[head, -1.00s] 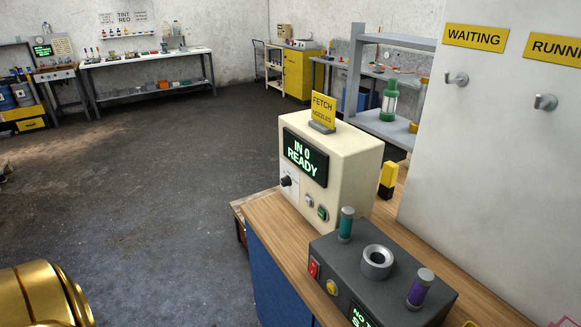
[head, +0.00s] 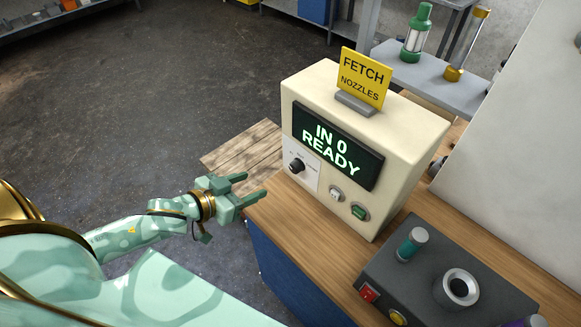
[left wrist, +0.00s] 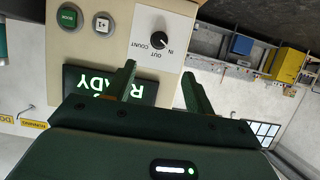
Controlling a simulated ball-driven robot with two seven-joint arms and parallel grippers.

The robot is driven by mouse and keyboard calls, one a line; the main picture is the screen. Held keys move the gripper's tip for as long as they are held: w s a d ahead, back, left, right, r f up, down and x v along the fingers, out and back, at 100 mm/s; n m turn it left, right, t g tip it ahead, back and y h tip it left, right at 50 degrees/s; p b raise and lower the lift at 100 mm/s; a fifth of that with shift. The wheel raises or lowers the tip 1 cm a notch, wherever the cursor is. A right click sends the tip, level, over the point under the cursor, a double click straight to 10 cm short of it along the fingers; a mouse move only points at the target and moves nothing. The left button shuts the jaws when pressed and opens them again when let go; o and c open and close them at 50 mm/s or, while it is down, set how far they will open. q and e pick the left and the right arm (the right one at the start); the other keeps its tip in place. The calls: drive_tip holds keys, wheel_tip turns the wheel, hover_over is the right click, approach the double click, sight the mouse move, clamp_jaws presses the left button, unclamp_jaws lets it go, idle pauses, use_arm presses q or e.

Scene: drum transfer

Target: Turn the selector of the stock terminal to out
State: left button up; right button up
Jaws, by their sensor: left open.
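The cream stock terminal (head: 350,110) stands on the wooden bench, its lit display (head: 337,146) reading "IN 0 READY". Its selector, a small black knob (head: 297,166), sits on a white plate below the display's left end. The knob also shows in the left wrist view (left wrist: 158,42), upside down, by the words IN, OUT and COUNT. I cannot read its pointer surely. My left gripper (head: 257,186) is open and empty, left of the knob and apart from it. In the left wrist view its fingers (left wrist: 158,76) point toward the panel. My right gripper is not in view.
Two buttons (head: 348,203) sit right of the selector on the terminal. A yellow "FETCH NOZZLES" card (head: 364,79) stands on top. A dark grey device (head: 410,280) with a ring and capped posts is at front right. Open floor lies left of the bench.

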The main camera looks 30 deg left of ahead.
sight(293, 169)
use_arm(q)
drive_tip(key=b+x, duration=0.2)
drive_tip(key=x, duration=1.3)
drive_tip(key=shift+d, duration=0.1)
drive_tip(key=shift+w+f, duration=0.1)
drive_tip(key=shift+f, duration=0.05)
drive_tip(key=c, duration=1)
